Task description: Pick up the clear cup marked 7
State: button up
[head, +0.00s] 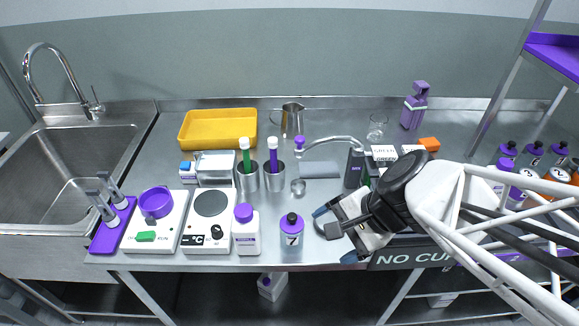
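A container marked 7 (291,241) stands upright near the front edge of the steel counter. It has a white label band, purple above and below, and a dark and purple top; it looks more like a capped bottle than a plain clear cup. My gripper (335,236) is just right of it, low over the counter, with its blue-tipped fingers spread apart toward the left. A gap shows between the fingers and the container, and nothing is seen held. A dark part shows between the fingers; I cannot tell what it is. A clear glass cup (377,126) with no readable mark stands farther back.
A white bottle with a purple cap (246,236) stands close left of the container, beside a hotplate (211,204). Behind are metal beakers (246,181) with green and purple sticks, a small metal cup (298,187) and a curved spout (335,141). A yellow tray (183,134) lies at the back.

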aim_at(302, 229)
jog(key=shift+w+a+f+m+t+y, duration=0.35)
jog(key=shift+w+f+m+t+y, duration=0.6)
jog(key=shift+m, duration=1.6)
jog(key=shift+w+a+f+m+t+y, duration=0.5)
jog(key=shift+f+m+t, duration=0.85)
jog(key=shift+m, duration=1.15)
jog(key=shift+w+a+f+m+t+y, duration=0.2)
jog(key=shift+w+f+m+t+y, duration=0.6)
jog(key=shift+f+m, duration=1.25)
jog(key=shift+w+a+r+m+h, duration=0.15)
jog(key=shift+r+m+h, duration=0.1)
jog(key=shift+r+m, duration=0.25)
jog(key=shift+x, duration=1.1)
jog(key=shift+w+a+f, duration=0.1)
jog(key=shift+x, duration=2.45)
jog(key=shift+c, duration=0.4)
